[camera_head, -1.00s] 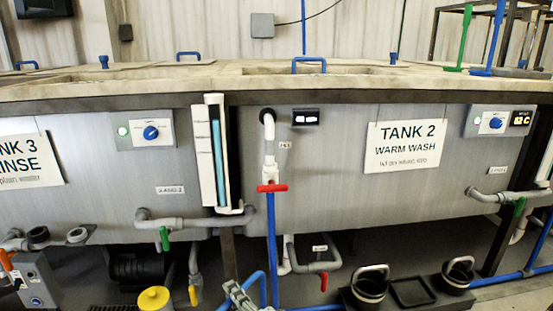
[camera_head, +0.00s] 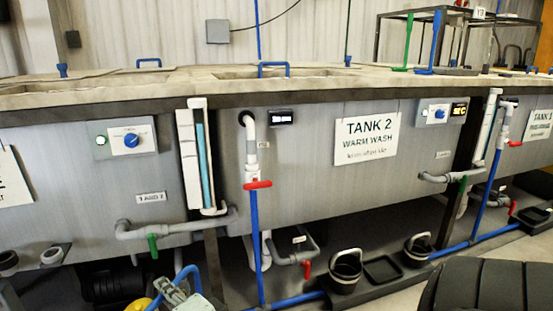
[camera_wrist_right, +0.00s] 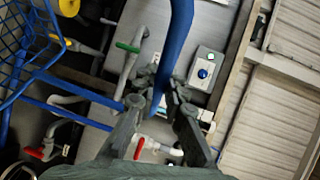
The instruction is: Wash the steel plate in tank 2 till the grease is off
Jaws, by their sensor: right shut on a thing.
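Tank 2 (camera_head: 295,180), grey with a "TANK 2 WARM WASH" sign (camera_head: 367,138), stands in the middle of the head view. My right gripper (camera_head: 178,297) shows at the bottom edge, in front of and below the tank front. In the right wrist view, its fingers (camera_wrist_right: 160,100) are shut on a blue bar (camera_wrist_right: 180,45), seemingly the handle of the blue wire basket (camera_wrist_right: 25,45) at the upper left. The basket is cut off by the frame and shows no plate. I cannot see the steel plate or its grease. My left gripper is not in view.
The tank tops form a pale ledge (camera_head: 120,88) with a blue handle (camera_head: 273,68) above tank 2. Pipes with a red valve (camera_head: 257,185) and a green valve (camera_head: 152,246) stick out in front. A metal frame (camera_head: 430,30) stands behind right.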

